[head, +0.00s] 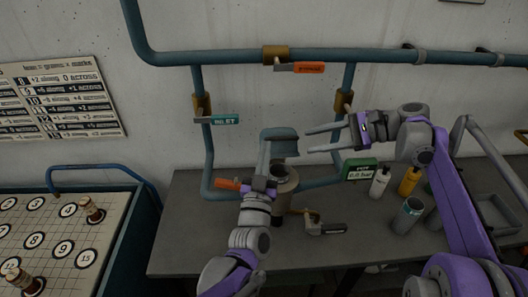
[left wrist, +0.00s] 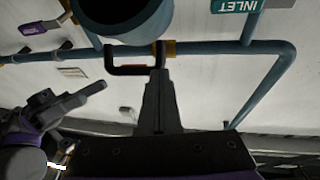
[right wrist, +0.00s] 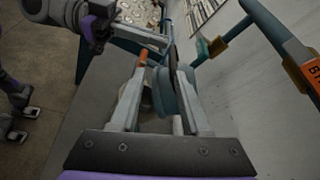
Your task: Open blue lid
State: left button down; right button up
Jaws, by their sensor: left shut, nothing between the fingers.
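The blue lid (head: 281,140) is raised and tilted above the tan canister (head: 288,183), whose dark top shows beneath it. My left gripper (head: 265,143) is shut and empty. Its fingers point up at the lid's left side; I cannot tell whether they touch it. In the left wrist view the shut fingers (left wrist: 160,75) are close to a large blue round part. My right gripper (head: 308,140) is open, its fingers pointing left towards the lid with a gap between. In the right wrist view the lid (right wrist: 168,92) shows beyond the open fingers (right wrist: 157,75).
Blue pipes (head: 235,57) run along the wall behind the grey bench (head: 190,235). A green gauge box (head: 360,169), a white bottle (head: 380,182), a yellow bottle (head: 409,181) and a grey can (head: 407,215) stand at right. A board with round markers (head: 60,240) is at left.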

aim_at(264, 136)
pick_arm(q)
jog(key=w+r+g+b, duration=0.1)
jog(key=w+r+g+y, duration=0.1)
jog(key=w, duration=0.1)
jog(key=shift+r+n+g+b, duration=0.25)
jog(key=shift+n+g+b, duration=0.15)
jog(key=w+r, duration=0.1)
jog(key=w, duration=0.1)
jog(key=w+r, duration=0.1)
jog(key=w, duration=0.3)
jog(key=shift+w+r, duration=0.2)
jog(key=shift+r, duration=0.2)
jog(key=x, duration=0.4)
jog(key=a+x, duration=0.1)
jog(key=shift+w, duration=0.5)
jog(key=shift+w+f, duration=0.15)
jog(key=shift+w, duration=0.75)
pick_arm(e)
jog(key=s+f+n+t+h, duration=0.1)
jog(key=s+f+n+h, duration=0.6)
jog(key=s+f, duration=0.5)
jog(key=s+d+f+n+t+h, duration=0.1)
jog(key=s+f+n+h, duration=0.5)
jog(key=s+f, duration=0.6)
jog(key=shift+d+f+n+t+h, duration=0.15)
jog(key=shift+f+n+t+h, duration=0.35)
jog(key=shift+f, duration=0.4)
